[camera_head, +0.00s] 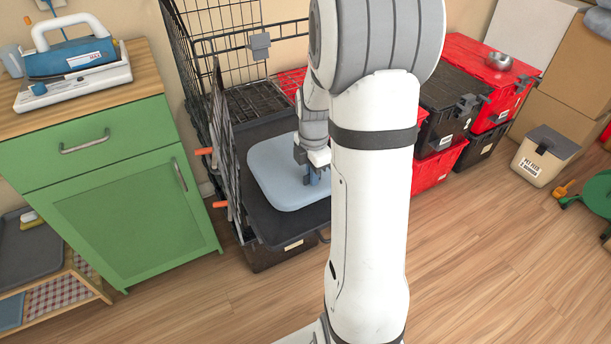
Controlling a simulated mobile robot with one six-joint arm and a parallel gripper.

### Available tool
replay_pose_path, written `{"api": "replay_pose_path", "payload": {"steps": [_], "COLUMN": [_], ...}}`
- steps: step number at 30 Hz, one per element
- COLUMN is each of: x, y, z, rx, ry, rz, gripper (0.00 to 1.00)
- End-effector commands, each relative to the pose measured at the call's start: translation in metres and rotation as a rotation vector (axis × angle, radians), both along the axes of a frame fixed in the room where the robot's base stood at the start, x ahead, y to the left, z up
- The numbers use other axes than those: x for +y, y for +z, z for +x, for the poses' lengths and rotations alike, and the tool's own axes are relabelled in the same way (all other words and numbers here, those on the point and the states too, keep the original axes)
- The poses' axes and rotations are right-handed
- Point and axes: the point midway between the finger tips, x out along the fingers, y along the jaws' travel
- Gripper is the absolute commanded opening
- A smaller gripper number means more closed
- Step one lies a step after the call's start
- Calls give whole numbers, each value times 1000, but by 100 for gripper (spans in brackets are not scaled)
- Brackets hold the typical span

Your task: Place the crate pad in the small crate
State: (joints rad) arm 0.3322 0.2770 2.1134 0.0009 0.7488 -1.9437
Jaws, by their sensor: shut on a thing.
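The crate pad (275,175) is a light blue slab with rounded corners. It lies roughly level at the middle of the view, over a dark tray or tote top. My gripper (314,178) is above the pad's right part and shut on a blue piece at the pad; my white arm hides part of the pad's right side. A black wire crate (212,45) stands behind and to the left, its open wire door or side panel (226,150) beside the pad's left edge. I cannot tell whether the pad touches the dark surface below.
A green cabinet (110,180) with a blue and white appliance (75,65) stands left. Red and black totes (455,95) are stacked right, a metal bowl (499,61) on top. A beige bin (545,158) stands farther right. The front wood floor (490,260) is clear.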

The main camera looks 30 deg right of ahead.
Motion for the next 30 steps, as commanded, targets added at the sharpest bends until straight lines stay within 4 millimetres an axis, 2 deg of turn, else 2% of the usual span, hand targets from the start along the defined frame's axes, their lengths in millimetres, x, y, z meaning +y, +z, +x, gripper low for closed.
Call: {"api": "replay_pose_path", "payload": {"steps": [2,6,9,22,23,30], "x": [1,-2,-3,-1,-1,-1], "y": [0,-25,-36,-39,-38,-38], "z": [4,3,3,3,3,3], "rx": [-1,0,0,0,0,0], "ry": [-1,-7,-7,-4,-4,-4], "rz": [0,0,0,0,0,0], "gripper": [0,0,0,0,10,29]}}
